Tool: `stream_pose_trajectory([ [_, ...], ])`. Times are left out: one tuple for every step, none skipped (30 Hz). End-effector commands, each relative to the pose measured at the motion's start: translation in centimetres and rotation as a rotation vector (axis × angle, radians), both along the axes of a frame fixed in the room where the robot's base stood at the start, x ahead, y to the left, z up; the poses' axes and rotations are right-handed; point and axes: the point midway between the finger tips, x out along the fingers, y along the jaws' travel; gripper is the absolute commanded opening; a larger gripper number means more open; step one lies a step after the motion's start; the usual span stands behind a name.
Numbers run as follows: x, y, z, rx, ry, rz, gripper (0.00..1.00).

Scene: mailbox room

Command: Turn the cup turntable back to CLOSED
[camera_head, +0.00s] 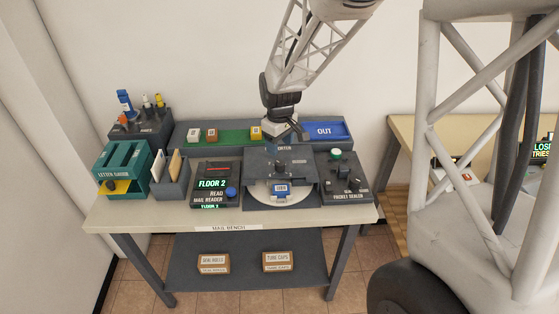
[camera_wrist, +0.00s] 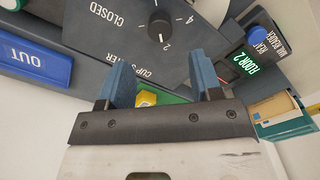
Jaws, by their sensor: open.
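The cup sorter (camera_head: 258,172) is a dark grey unit in the middle of the bench. Its black dial knob (camera_wrist: 159,27) stands on the top face, among the white marks CLOSED, 2 and 4. The knob's white line seems to point toward the 2. The knob also shows small in the head view (camera_head: 279,165). A pale round turntable (camera_head: 260,193) shows at the sorter's front, with a blue-framed tag on it. My gripper (camera_wrist: 160,65) is open and empty. It is above the sorter's back edge, apart from the knob.
The mail reader (camera_head: 215,185), showing FLOOR 2, stands left of the sorter, and the packet sealer (camera_head: 344,180) right. Behind are a green strip with small boxes and the blue OUT tray (camera_head: 325,131). The letter guide (camera_head: 122,168) is far left. The bench's front edge (camera_head: 160,217) is mostly clear.

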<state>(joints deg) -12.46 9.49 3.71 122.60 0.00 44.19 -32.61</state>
Motion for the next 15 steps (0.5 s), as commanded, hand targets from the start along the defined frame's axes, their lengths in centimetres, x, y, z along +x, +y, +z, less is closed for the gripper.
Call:
stream_pose_trajectory([
  [0.0,0.0,0.01,0.0,0.0,0.0,0.59],
  [0.0,0.0,0.01,0.0,0.0,0.0,0.59],
  [-0.01,0.0,0.01,0.0,0.0,0.0,0.59],
  [-0.01,0.0,0.01,0.0,0.0,0.0,0.59],
  [-0.02,-0.01,0.01,0.0,0.0,0.0,0.59],
  [-0.02,-0.01,0.01,0.0,0.0,0.0,0.59],
  [-0.02,-0.01,0.0,0.0,0.0,-0.001,0.59],
  [-0.03,-0.01,-0.02,0.0,0.0,-0.001,0.59],
  [-0.03,-0.01,-0.06,0.0,0.0,-0.001,0.59],
  [-0.03,-0.01,-0.11,0.0,0.0,-0.001,0.59],
  [-0.03,-0.01,-0.18,0.0,0.0,-0.001,0.59],
  [-0.04,-0.01,-0.31,-0.001,0.001,-0.001,0.59],
  [-0.04,-0.01,-0.43,0.0,0.001,-0.001,0.59],
  [-0.04,-0.01,-0.58,0.0,0.001,-0.001,0.59],
  [-0.04,-0.01,-0.83,0.0,0.001,-0.001,0.59],
])
